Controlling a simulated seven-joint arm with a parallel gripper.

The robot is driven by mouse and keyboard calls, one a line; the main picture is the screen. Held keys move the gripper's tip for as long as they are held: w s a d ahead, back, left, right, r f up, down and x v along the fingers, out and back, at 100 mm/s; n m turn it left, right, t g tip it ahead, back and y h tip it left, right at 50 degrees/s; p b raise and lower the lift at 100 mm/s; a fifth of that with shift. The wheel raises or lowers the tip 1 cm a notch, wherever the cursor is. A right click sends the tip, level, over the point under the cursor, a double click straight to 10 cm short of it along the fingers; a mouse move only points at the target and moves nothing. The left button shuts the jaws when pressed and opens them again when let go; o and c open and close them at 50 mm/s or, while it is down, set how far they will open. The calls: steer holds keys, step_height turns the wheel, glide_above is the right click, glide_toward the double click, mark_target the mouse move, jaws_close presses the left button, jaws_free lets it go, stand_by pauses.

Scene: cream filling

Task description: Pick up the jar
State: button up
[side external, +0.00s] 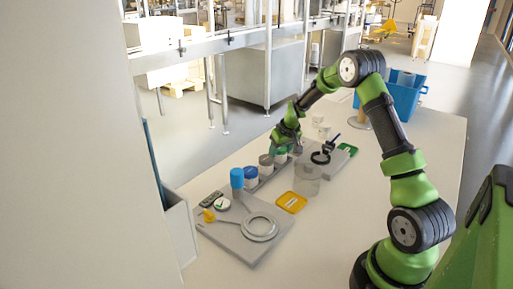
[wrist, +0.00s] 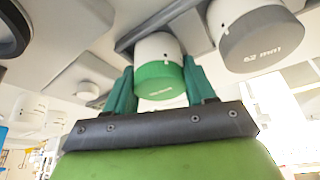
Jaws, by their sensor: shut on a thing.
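A jar with a green lid and white body (wrist: 158,48) is between the two green fingers of my gripper (wrist: 160,76) in the wrist view, one finger on each side of the lid. My gripper (side external: 284,141) is shut on this jar. In the side external view the green-lidded jar (side external: 280,156) stands at the far end of a row, directly below my gripper, partly hidden by it. A jar with a grey lid (wrist: 262,42) is beside it in the wrist view; it also shows in the side view (side external: 266,164). A blue-lidded jar (side external: 251,177) follows in the row.
A tall blue-topped container (side external: 237,179) stands at the row's near end. A clear round container (side external: 307,180) and a yellow tray (side external: 291,202) lie to the right. A grey board (side external: 245,249) with a ring (side external: 260,226) is in front.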

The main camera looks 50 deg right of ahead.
steer(key=shift+r, duration=0.1)
step_height(320, 180, up, 11)
steer(key=shift+w+a+f, duration=0.15)
steer(key=shift+f, duration=0.05)
steer(key=s+a+r+n+y, duration=0.2)
steer(key=s+a+n, duration=0.15)
steer(key=a, duration=0.65)
steer(key=s+a+r+n+y, duration=0.15)
steer(key=a+n, duration=0.35)
steer(key=a, duration=0.5)
steer(key=s+a+f+n+g+y, duration=0.2)
steer(key=s+a+f+n+y, duration=0.1)
steer(key=s+a+n, duration=0.75)
steer(key=shift+m+h, duration=0.25)
steer(key=shift+m, duration=0.05)
steer(key=shift+w+a+f, duration=0.1)
steer(key=shift+w+f, duration=0.1)
steer(key=shift+f, duration=1.85)
steer(key=shift+w+f, duration=0.15)
steer(key=shift+f, duration=1.85)
